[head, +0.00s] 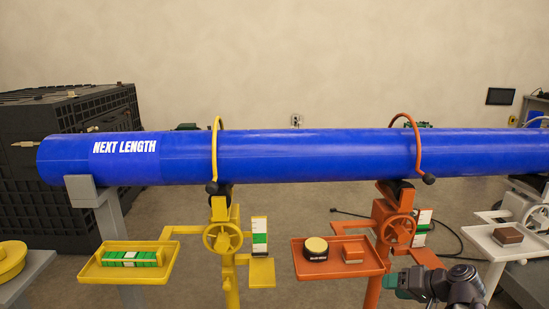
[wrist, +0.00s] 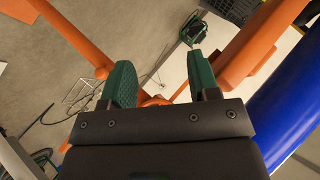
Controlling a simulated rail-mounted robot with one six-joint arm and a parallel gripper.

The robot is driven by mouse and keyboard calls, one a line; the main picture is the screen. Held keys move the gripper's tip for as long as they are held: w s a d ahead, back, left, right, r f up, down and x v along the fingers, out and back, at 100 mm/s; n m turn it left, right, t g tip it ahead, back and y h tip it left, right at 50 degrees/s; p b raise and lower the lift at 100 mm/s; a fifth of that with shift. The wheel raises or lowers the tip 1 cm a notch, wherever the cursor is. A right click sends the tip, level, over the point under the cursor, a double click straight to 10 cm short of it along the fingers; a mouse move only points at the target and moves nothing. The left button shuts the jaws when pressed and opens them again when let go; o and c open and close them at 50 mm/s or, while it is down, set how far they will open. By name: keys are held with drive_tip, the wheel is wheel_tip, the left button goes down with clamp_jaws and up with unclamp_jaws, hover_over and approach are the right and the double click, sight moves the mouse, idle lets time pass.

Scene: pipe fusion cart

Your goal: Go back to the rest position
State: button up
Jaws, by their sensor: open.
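My gripper (head: 403,283) shows in the lower right of the head view, just below and beside the orange tray. In the wrist view, the two green fingers of my gripper (wrist: 163,85) stand apart with nothing between them. Past the fingers are orange stand parts (wrist: 240,55), a pale surface and the floor. The blue pipe (head: 290,153), marked "NEXT LENGTH", lies across the head view on stands; part of it also shows at the right of the wrist view (wrist: 285,110).
The orange stand's tray (head: 308,272) holds a round black and yellow tin (head: 315,249) and a small orange block. A yellow stand's tray (head: 92,270) holds a green level (head: 133,259). A white tray (head: 485,240) is right of my gripper. A black crate (head: 70,130) stands left.

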drive_tip(key=s+a+f+n+g+h, duration=0.1)
drive_tip(key=s+a+f+g+h, duration=0.35)
drive_tip(key=a, duration=0.35)
drive_tip(key=s+a+f+n+g+h, duration=0.1)
drive_tip(key=s+a+f+g+h, duration=0.2)
drive_tip(key=s+a, duration=0.35)
wheel_tip(320, 180, up, 24)
drive_tip(key=w+a+p, duration=0.2)
drive_tip(key=p, duration=2.1)
drive_tip(key=shift+a+f, duration=0.15)
drive_tip(key=shift+a, duration=0.1)
drive_tip(key=shift+o, duration=0.2)
drive_tip(key=shift+w, duration=0.1)
